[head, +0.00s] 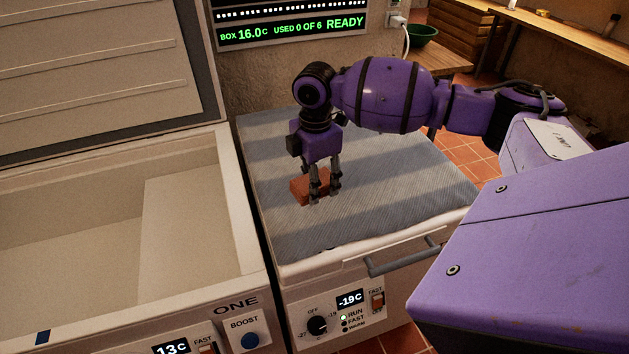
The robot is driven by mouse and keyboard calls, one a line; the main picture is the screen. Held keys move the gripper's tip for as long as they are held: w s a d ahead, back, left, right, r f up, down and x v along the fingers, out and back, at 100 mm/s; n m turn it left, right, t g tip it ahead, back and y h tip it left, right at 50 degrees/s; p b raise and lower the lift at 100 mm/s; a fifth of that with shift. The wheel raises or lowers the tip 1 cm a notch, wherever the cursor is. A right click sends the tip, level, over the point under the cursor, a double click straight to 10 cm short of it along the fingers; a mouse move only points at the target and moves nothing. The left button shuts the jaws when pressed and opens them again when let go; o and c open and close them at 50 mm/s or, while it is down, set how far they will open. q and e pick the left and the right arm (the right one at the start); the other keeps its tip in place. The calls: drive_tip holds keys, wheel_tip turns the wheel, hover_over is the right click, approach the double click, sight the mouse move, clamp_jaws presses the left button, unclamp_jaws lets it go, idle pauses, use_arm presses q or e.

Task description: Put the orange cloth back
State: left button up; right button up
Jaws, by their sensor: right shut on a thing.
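The orange cloth (301,185) is a small folded, block-like orange-red piece. It is on or just above the blue-grey striped cover on top of the right-hand chest; I cannot tell whether it touches the cover. My right gripper (324,196) points down and is shut on the orange cloth. Its fingers hide part of the cloth. My left gripper is not in view.
The striped cover (400,176) has free room around the cloth. The open chest marked ONE (185,225) looks empty, with its lid (95,70) raised. A handle (390,262) juts from the right-hand chest's front. A green bowl (423,36) stands behind.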

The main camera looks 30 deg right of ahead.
drive_tip(key=shift+s+a+r+p, duration=0.1)
drive_tip(key=shift+a+r+p, duration=0.1)
drive_tip(key=shift+p, duration=0.1)
drive_tip(key=b, duration=0.1)
hover_over(315, 215)
wheel_tip(315, 215, down, 7)
drive_tip(key=shift+r, duration=0.1)
drive_tip(key=shift+f, duration=0.5)
use_arm(q)
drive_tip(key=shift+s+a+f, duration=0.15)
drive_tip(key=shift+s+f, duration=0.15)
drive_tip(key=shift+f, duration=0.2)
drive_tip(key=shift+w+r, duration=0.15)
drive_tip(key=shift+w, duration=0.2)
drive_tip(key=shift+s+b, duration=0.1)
drive_tip(key=shift+b, duration=0.2)
use_arm(e)
drive_tip(key=shift+f, duration=0.1)
drive_tip(key=shift+f, duration=0.35)
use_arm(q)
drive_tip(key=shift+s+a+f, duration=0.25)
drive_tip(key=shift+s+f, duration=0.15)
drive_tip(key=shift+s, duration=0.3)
use_arm(e)
drive_tip(key=shift+f, duration=0.15)
drive_tip(key=shift+f, duration=0.1)
